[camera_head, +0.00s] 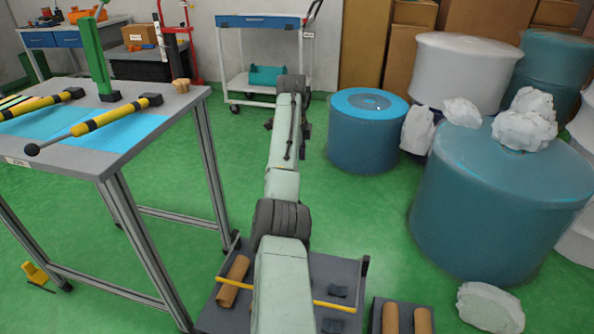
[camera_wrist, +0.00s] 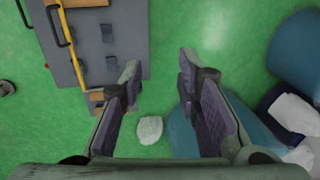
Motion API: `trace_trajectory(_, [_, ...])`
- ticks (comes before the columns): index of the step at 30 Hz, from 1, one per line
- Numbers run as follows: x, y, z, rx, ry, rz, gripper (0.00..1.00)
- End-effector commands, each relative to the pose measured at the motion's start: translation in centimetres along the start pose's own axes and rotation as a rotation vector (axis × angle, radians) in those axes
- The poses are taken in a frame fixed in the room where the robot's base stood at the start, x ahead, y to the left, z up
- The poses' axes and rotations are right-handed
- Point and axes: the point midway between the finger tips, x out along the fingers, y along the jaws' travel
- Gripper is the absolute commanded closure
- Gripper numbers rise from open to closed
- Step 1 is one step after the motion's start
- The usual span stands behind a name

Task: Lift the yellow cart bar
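The yellow cart bar (camera_head: 335,306) lies across a low dark grey cart (camera_head: 338,268) at the bottom of the head view. My own arm hides its middle. In the wrist view the bar (camera_wrist: 72,42) runs along the grey cart (camera_wrist: 122,30) at upper left. My gripper (camera_wrist: 160,72) is open in the wrist view, with nothing between its fingers. The bar is apart from it, to the left of the left finger. The gripper cannot be made out in the head view.
A workbench (camera_head: 175,108) with yellow-black bars stands at left. Large blue drums (camera_head: 500,210) and white bags stand at right. A brown roll (camera_head: 234,280) lies on the cart. A white bag (camera_wrist: 149,130) lies on the floor. A white trolley (camera_head: 240,86) stands behind. Green floor is clear between.

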Motion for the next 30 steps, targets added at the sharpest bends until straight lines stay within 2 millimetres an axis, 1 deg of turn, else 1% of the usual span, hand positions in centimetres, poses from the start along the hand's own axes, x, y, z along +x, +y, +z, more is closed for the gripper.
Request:
trace_trajectory(1, [-0.8, -0.1, 0.0, 0.000, 0.000, -0.003, 0.70])
trace_trajectory(3, [-1.7, 0.0, 0.0, 0.000, 0.000, -0.002, 0.70])
trace_trajectory(6, [-2.3, 0.0, 0.0, -0.001, 0.000, -0.001, 0.70])
trace_trajectory(17, [-2.6, 0.0, 0.1, -0.002, -0.001, -0.002, 0.70])
trace_trajectory(20, [-3.0, -0.7, 1.2, -0.044, -0.009, -0.054, 0.70])
trace_trajectory(23, [-4.4, -2.4, 4.4, -0.173, -0.025, -0.213, 0.70])
trace_trajectory(25, [-6.6, -3.7, 8.2, -0.314, -0.036, -0.383, 0.70])
trace_trajectory(26, [-7.8, -4.1, 9.9, -0.380, -0.038, -0.463, 0.70])
trace_trajectory(27, [-9.7, -4.4, 12.4, -0.467, -0.040, -0.570, 0.70])
trace_trajectory(29, [-12.6, -4.2, 16.0, -0.589, -0.038, -0.724, 0.70])
trace_trajectory(30, [-14.7, -3.8, 18.2, -0.663, -0.034, -0.823, 0.70])
